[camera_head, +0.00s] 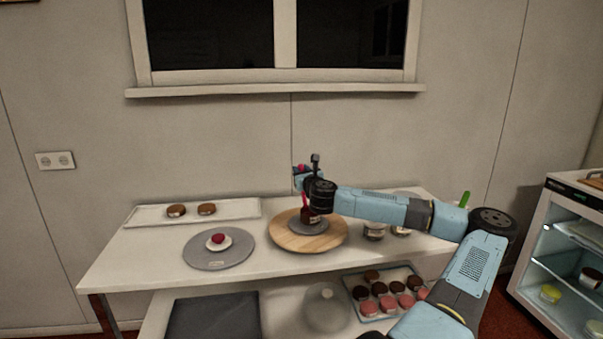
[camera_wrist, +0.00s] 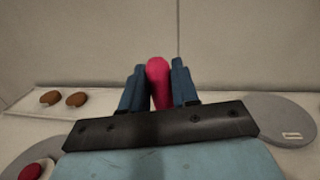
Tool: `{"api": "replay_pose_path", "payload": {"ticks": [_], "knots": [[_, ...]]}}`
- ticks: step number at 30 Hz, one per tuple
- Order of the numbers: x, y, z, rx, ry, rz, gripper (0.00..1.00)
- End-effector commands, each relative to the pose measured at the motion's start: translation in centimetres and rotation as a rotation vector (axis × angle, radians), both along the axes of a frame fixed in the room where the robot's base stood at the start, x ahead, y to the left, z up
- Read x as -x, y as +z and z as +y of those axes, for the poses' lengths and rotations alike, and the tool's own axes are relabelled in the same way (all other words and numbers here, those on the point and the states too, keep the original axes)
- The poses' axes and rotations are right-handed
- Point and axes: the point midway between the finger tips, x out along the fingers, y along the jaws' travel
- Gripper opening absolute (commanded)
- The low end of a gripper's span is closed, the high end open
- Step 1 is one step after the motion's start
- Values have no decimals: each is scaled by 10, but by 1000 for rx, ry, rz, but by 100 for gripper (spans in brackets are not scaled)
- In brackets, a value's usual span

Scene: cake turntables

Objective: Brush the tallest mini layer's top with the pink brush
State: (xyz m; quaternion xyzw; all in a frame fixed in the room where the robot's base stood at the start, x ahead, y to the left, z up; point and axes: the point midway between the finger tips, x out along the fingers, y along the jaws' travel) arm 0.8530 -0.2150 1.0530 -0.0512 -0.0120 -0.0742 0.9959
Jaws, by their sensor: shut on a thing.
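My gripper (camera_head: 304,174) is shut on the pink brush, whose pink handle (camera_wrist: 158,82) stands between the two blue fingers in the wrist view. The gripper is above a round wooden turntable (camera_head: 283,238). A dark reddish-brown upright shape (camera_head: 306,215), perhaps a mini layer, stands on a grey disc at its middle, partly behind my arm. I cannot tell whether the brush touches it. Two low brown layers (camera_head: 176,211) (camera_head: 207,209) lie on a white tray.
The white tray (camera_head: 240,209) is at the back left. A grey turntable (camera_head: 203,258) at the front left bears a white plate with a red item (camera_head: 218,238). Several brown and pink layers (camera_head: 388,302) sit on a lower-shelf tray. A glass-fronted case (camera_head: 540,272) stands right.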

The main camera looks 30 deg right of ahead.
Motion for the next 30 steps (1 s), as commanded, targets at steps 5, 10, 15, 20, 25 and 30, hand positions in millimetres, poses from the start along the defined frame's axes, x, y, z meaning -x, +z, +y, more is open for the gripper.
{"api": "replay_pose_path", "payload": {"ticks": [5,10,15,20,25,30], "knots": [[0,-1,0,0,0,0,0],[0,-3,0,0,0,0,0],[0,-5,0,0,0,0,0],[0,-7,0,1,0,0,0],[3,-6,2,1,1,0,0],[7,-6,4,0,-1,0,0]]}}
